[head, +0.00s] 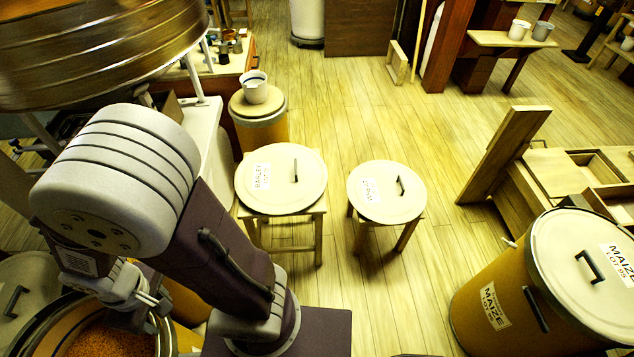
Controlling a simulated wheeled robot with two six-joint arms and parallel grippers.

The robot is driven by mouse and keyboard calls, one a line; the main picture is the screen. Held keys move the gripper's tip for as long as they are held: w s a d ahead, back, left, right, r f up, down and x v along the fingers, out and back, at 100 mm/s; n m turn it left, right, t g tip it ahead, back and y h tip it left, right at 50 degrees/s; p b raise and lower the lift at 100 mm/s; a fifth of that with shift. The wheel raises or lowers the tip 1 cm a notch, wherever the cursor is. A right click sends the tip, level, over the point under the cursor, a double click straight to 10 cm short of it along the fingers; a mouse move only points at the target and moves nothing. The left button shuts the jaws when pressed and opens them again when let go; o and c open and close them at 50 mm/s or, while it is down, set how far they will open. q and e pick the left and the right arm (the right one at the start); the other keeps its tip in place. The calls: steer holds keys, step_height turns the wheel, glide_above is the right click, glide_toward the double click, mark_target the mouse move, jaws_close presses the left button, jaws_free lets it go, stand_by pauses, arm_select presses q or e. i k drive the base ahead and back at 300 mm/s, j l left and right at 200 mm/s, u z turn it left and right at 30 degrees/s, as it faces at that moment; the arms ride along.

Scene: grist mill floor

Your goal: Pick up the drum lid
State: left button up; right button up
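Several lids with dark handles are in view. A large round cream lid labelled BARLEY (305,190) lies on a wooden stool at the centre. A smaller cream lid (380,207) with a label I cannot read clearly lies on a second stool to its right. A lid labelled MAIZE (567,245) sits on a tan drum (475,325) at the lower right. Another lid (35,275) shows partly at the lower left edge. My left gripper (158,302) is low at the left, over or beside an open drum; its fingers are too small and partly hidden to tell. My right gripper is out of view.
The open drum (30,345) at the lower left holds orange grain. A tan container (262,130) with a white cup (255,92) on top stands behind the BARLEY stool. A wooden frame (505,150) stands at the right. Floor between the stools and MAIZE drum is clear.

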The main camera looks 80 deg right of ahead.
mark_target(280, 180)
steer(key=z, duration=2.65)
steer(key=i+l, duration=0.55)
steer(key=i, duration=0.15)
steer(key=i+l+z, duration=0.15)
steer(key=i+l, duration=0.4)
steer(key=i, duration=0.1)
